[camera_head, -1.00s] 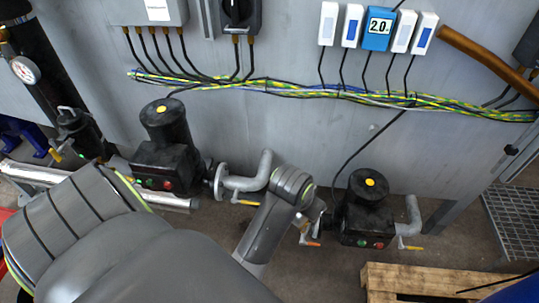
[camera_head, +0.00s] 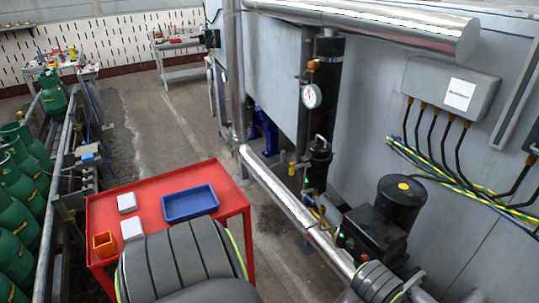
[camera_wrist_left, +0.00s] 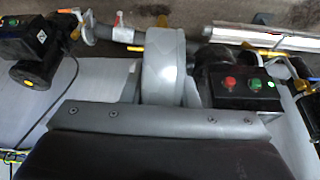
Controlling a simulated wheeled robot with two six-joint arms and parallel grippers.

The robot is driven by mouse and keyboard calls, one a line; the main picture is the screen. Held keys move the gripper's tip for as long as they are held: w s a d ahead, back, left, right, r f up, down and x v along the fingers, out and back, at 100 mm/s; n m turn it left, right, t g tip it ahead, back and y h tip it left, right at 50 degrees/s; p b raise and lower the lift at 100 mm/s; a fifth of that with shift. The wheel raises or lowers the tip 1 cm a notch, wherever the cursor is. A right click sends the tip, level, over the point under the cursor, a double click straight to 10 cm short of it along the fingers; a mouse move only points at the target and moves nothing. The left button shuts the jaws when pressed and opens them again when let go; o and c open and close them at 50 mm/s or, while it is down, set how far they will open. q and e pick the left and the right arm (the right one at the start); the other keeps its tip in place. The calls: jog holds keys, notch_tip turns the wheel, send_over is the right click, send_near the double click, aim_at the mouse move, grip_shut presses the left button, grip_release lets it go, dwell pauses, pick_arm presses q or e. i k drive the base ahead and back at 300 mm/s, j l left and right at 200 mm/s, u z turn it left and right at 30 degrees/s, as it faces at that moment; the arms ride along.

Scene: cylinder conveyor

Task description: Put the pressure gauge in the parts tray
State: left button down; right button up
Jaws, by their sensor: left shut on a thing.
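The parts tray appears to be the blue tray (camera_head: 189,203), lying empty on a red table at the left. A round white-faced pressure gauge (camera_head: 312,95) is mounted on the black upright pipe. In the left wrist view my left gripper (camera_wrist_left: 165,98) is shut on a pale grey rounded thing (camera_wrist_left: 162,65). No dial face shows on it, so I cannot tell whether it is a gauge. In the head view my left forearm crosses the bottom, and the left fingers are out of frame. My right gripper is not in view.
Green gas cylinders (camera_head: 20,165) line the left. A black pump (camera_head: 380,225) and a silver pipe (camera_head: 290,205) stand right of the table. Open floor lies behind the table.

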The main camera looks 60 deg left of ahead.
aim_at(176, 211)
jog(key=k+j+u, duration=0.25)
jog(key=j, duration=0.55)
jog(key=j+u, duration=0.25)
jog(key=j, duration=0.6)
jog(key=k+j+u, duration=0.1)
jog(key=j+u, duration=0.15)
jog(key=j, duration=0.65)
